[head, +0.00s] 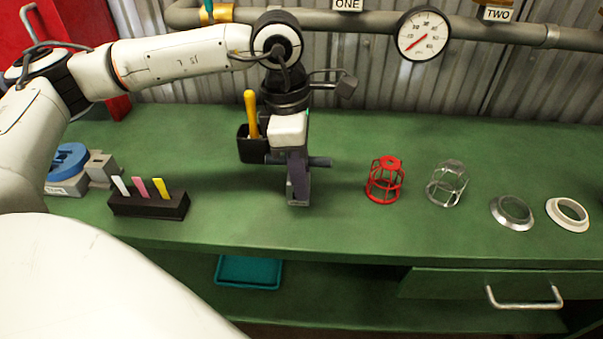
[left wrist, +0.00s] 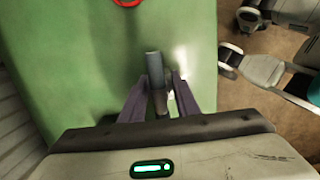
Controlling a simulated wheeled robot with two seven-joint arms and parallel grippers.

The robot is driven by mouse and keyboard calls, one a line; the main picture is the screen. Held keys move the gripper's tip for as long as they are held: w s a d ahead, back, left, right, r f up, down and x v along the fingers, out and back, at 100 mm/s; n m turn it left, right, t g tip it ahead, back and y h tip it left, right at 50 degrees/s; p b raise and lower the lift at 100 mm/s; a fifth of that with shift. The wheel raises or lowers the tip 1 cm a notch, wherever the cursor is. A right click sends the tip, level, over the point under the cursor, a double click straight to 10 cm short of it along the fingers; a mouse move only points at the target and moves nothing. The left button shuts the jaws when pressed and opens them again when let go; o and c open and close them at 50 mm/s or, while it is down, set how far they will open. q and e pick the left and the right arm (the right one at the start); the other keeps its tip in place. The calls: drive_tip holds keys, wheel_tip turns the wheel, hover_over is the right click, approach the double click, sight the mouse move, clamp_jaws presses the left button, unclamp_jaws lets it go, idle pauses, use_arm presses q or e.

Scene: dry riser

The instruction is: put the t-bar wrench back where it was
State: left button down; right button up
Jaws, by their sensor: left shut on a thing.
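My left gripper (head: 298,200) points down over the green bench, left of the middle. In the left wrist view the wrench shows as a grey-blue rod (left wrist: 153,65) between the fingers of my left gripper (left wrist: 160,92). The rest of the wrench is hidden by the gripper. A black holder (head: 252,150) with a yellow-handled tool (head: 251,112) stands just left of and behind the gripper. Pale parts of mine at the right of the left wrist view may include my right gripper; its jaws are unclear.
A red cage (head: 384,181), a clear cage (head: 447,184) and two rings (head: 513,212) (head: 568,214) stand to the right. A black block with coloured tags (head: 148,205) is at the left. A pipe and gauge (head: 423,34) run behind. The bench front is clear.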

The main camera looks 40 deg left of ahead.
use_arm(q)
drive_tip(key=shift+f, duration=0.2)
drive_tip(key=c, duration=1.4)
unclamp_jaws()
drive_tip(key=shift+o, duration=0.2)
drive_tip(key=shift+r, duration=0.1)
drive_tip(key=r, duration=0.4)
drive_tip(key=a+r, duration=0.1)
drive_tip(key=r, duration=0.3)
drive_tip(key=r+p, duration=0.1)
drive_tip(key=r, duration=0.3)
drive_tip(key=shift+s+a+r, duration=0.1)
drive_tip(key=shift+s+a, duration=0.05)
drive_tip(key=shift+s, duration=0.25)
